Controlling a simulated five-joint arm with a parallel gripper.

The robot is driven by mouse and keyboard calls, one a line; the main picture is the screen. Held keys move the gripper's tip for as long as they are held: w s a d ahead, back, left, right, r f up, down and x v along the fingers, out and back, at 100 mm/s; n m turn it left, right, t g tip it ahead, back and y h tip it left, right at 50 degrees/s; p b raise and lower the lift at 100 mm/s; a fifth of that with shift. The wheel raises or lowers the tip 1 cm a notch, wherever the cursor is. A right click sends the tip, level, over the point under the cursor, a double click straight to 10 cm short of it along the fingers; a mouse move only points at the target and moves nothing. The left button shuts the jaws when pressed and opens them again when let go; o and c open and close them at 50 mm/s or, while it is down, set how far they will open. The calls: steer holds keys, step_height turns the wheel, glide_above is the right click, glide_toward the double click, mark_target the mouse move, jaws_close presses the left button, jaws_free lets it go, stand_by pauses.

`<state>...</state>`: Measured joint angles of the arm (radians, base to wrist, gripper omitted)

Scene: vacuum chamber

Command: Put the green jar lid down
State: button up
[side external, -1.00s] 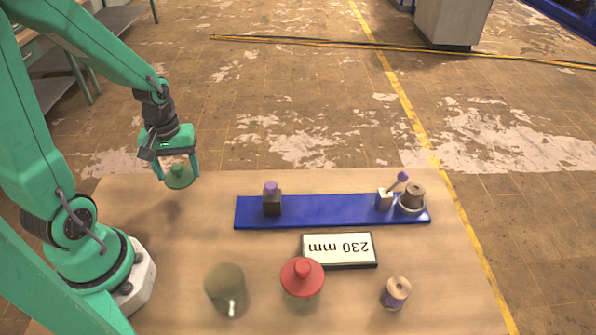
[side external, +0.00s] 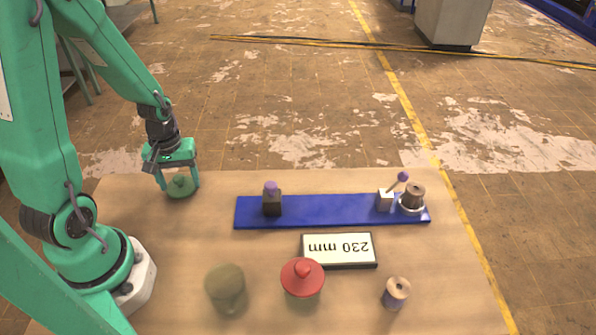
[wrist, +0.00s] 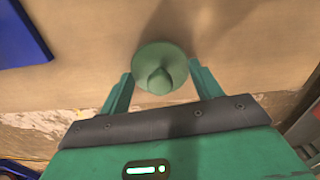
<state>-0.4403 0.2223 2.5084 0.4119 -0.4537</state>
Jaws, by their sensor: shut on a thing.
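The green jar lid (side external: 181,186) is round with a central knob. It is held level between the fingers of my gripper (side external: 180,183), over the far left part of the table. The lid is at or very near the tabletop; I cannot tell for certain that it touches. In the wrist view the lid (wrist: 158,52) shows from above, with its knob between the two fingertips of my gripper (wrist: 160,82). My gripper is shut on the lid.
A blue board (side external: 325,212) with a purple-topped switch, a lever and a spool lies right of the lid. A 230 mm display (side external: 338,249), red-lidded jar (side external: 302,277), olive-brown object (side external: 225,284) and another spool (side external: 396,292) stand nearer. Bare wood surrounds the lid; the table's far edge is close.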

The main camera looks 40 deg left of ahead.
mark_target(178, 177)
steer(key=shift+f, duration=0.3)
steer(key=o, duration=1)
steer(key=shift+c, duration=0.2)
steer(key=shift+r, duration=0.15)
step_height(178, 177, up, 12)
stand_by(0.3)
stand_by(0.5)
steer(key=s+d+r+m+t, duration=0.1)
steer(key=d+r+m+t, duration=0.4)
steer(key=d+r+m, duration=0.5)
steer(key=shift+s+d+r+t, duration=0.3)
steer(key=shift+d+r, duration=0.35)
steer(key=shift+r, duration=0.25)
